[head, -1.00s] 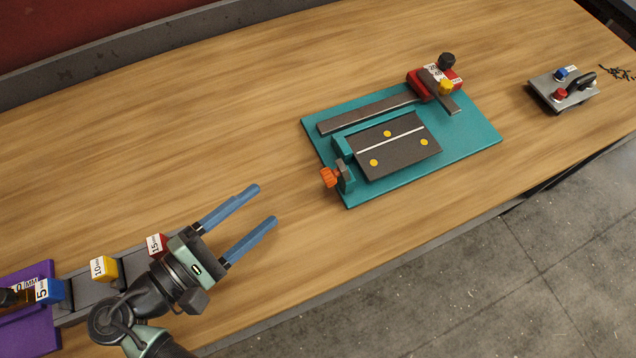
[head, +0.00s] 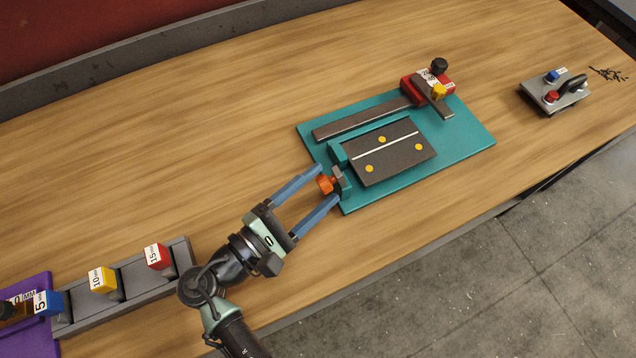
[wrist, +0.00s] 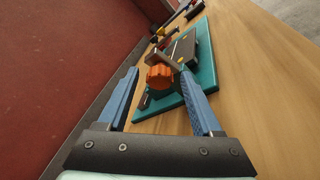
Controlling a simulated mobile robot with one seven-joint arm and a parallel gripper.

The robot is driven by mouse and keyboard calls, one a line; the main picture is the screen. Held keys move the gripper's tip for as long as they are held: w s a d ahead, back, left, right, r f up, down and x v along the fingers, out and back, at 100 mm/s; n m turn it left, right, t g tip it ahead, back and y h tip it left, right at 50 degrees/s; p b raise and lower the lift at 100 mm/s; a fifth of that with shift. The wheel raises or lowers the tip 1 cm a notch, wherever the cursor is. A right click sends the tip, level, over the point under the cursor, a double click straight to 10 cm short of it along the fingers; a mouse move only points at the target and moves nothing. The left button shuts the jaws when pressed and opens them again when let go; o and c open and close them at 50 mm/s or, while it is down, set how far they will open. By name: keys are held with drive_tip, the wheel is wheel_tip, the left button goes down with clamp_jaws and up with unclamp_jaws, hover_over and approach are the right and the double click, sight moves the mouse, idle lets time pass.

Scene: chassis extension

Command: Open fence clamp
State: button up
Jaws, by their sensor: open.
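A teal base plate (head: 462,136) lies on the bench with a dark plate (head: 400,157), marked by a white line and yellow dots, clamped on it. An orange knob (head: 325,184) sits at the plate's left end; it also shows in the wrist view (wrist: 160,77). My gripper (head: 329,182) is open, its blue fingers on either side of the orange knob; contact cannot be told. A long dark fence bar (head: 362,118) runs along the back. At its right end is a red block (head: 412,91) with a yellow knob (head: 439,92) and a black knob (head: 439,66).
A grey rack (head: 180,262) with numbered red, yellow and blue blocks stands at the lower left, beside a purple plate (head: 40,342). A grey plate with a black handle (head: 573,84) lies at the right, near small dark pieces (head: 608,74). The back-left bench is clear.

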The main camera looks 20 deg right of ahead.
drive_tip(key=shift+w+d, duration=0.1)
drive_tip(key=shift+d, duration=0.15)
clamp_jaws()
drive_tip(key=r+y+p, duration=0.1)
drive_tip(key=p, duration=0.2)
drive_tip(key=shift+d+r, duration=0.15)
drive_tip(key=y+p, duration=0.1)
drive_tip(key=p, duration=0.1)
drive_tip(key=shift+d+r+m+g+p, duration=0.1)
drive_tip(key=shift+d+m+g+p, duration=0.05)
drive_tip(key=shift+m+g+p, duration=0.2)
drive_tip(key=shift+y+p, duration=0.3)
drive_tip(key=shift+f, duration=0.25)
